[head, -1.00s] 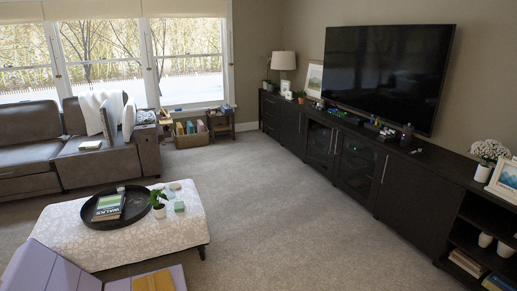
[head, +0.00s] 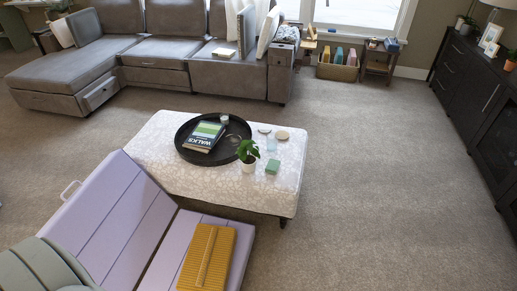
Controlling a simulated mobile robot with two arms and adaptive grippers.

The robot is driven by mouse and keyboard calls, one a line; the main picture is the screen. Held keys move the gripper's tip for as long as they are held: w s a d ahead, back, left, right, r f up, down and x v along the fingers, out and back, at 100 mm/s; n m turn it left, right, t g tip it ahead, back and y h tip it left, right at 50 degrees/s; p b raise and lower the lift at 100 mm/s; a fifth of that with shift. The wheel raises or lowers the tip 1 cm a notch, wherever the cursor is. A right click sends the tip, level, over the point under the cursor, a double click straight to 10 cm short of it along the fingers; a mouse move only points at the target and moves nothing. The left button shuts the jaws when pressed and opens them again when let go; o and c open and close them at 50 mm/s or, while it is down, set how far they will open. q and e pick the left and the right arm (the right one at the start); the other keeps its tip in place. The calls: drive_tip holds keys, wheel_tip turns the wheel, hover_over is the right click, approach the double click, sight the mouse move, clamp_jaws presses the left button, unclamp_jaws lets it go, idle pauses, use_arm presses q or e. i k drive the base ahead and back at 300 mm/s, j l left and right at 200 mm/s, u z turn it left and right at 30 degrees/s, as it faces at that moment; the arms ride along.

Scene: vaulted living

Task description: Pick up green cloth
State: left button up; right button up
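A small green square item (head: 272,166), which looks like a folded cloth, lies on the right end of the white patterned ottoman (head: 150,160). It is just right of a potted plant (head: 247,152) and near the ottoman's front edge. It is too small to tell for sure that it is cloth. Neither of my grippers is in view.
The ottoman also bears a round black tray (head: 185,140) with books, and small discs (head: 282,135). A lilac lounger (head: 115,215) with a yellow ribbed piece (head: 222,262) stands in front. A grey sofa (head: 165,75) is behind. Carpet (head: 380,190) on the right is clear.

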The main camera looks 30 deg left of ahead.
sight(273, 166)
drive_tip(key=i+l+u, duration=0.15)
drive_tip(key=i+u, duration=0.25)
drive_tip(key=i+l+u, duration=0.2)
drive_tip(key=u, duration=0.2)
drive_tip(key=i+l+u, duration=0.25)
drive_tip(key=u, duration=0.2)
drive_tip(key=i+l+u, duration=0.15)
drive_tip(key=l+u, duration=0.25)
drive_tip(key=l, duration=0.15)
drive_tip(key=i+l+u, duration=0.15)
drive_tip(key=l+u, duration=0.25)
